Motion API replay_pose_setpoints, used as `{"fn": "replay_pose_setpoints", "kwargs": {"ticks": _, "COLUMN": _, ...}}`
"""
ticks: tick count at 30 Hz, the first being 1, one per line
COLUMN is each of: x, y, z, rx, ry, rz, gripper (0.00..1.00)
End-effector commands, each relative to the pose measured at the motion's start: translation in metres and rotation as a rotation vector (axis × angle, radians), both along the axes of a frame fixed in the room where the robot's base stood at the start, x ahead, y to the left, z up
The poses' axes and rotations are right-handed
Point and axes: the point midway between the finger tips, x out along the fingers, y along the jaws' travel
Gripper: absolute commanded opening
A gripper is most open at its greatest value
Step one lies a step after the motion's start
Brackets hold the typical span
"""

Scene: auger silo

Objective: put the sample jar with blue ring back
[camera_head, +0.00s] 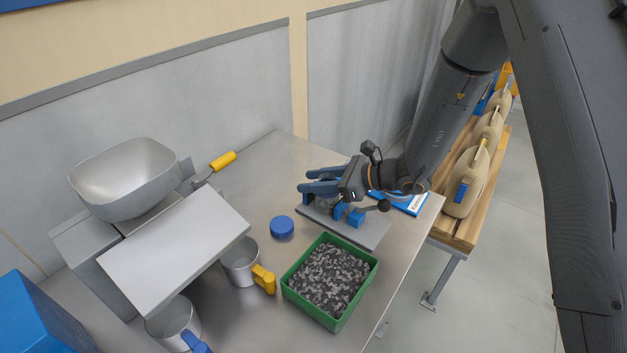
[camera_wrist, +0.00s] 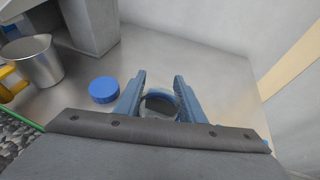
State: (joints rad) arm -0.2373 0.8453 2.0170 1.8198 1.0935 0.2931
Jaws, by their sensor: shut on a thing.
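My gripper (camera_head: 312,191) is shut on an open-topped jar (camera_wrist: 160,104), which stands between the two blue fingers in the wrist view. The fingers also show in the wrist view (camera_wrist: 160,96). The jar looks upright and its round mouth faces up. In the head view the fingers and wrist hide most of the jar. I cannot make out a blue ring on it, nor whether its base touches the surface below. A loose round blue lid (camera_head: 282,227) lies on the steel table left of the gripper; it also shows in the wrist view (camera_wrist: 103,90).
A grey board with blue blocks (camera_head: 362,232) lies below my gripper. A green tray of dark granules (camera_head: 290,294), a metal cup with yellow handle (camera_head: 238,264) and a scale with a bowl (camera_head: 125,188) stand nearby. The table (camera_head: 262,185) behind the lid is clear.

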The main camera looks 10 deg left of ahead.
Motion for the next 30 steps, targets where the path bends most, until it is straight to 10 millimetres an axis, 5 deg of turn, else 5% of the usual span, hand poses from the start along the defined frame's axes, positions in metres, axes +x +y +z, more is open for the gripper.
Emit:
{"fn": "replay_pose_setpoints", "kwargs": {"ticks": 3, "x": 0.0, "y": 0.0, "z": -0.003, "rx": 0.0, "ry": 0.0, "rz": 0.0, "gripper": 0.0}}
{"fn": "replay_pose_setpoints", "kwargs": {"ticks": 4, "x": 0.0, "y": 0.0, "z": -0.004, "rx": 0.0, "ry": 0.0, "rz": 0.0, "gripper": 0.37}}
{"fn": "replay_pose_setpoints", "kwargs": {"ticks": 7, "x": 0.0, "y": 0.0, "z": -0.003, "rx": 0.0, "ry": 0.0, "rz": 0.0, "gripper": 0.54}}
{"fn": "replay_pose_setpoints", "kwargs": {"ticks": 19, "x": 0.0, "y": 0.0, "z": 0.002, "rx": 0.0, "ry": 0.0, "rz": 0.0, "gripper": 0.54}}
{"fn": "replay_pose_setpoints", "kwargs": {"ticks": 30, "x": -0.007, "y": -0.065, "z": 0.025, "rx": 0.001, "ry": -0.002, "rz": -0.005, "gripper": 0.54}}
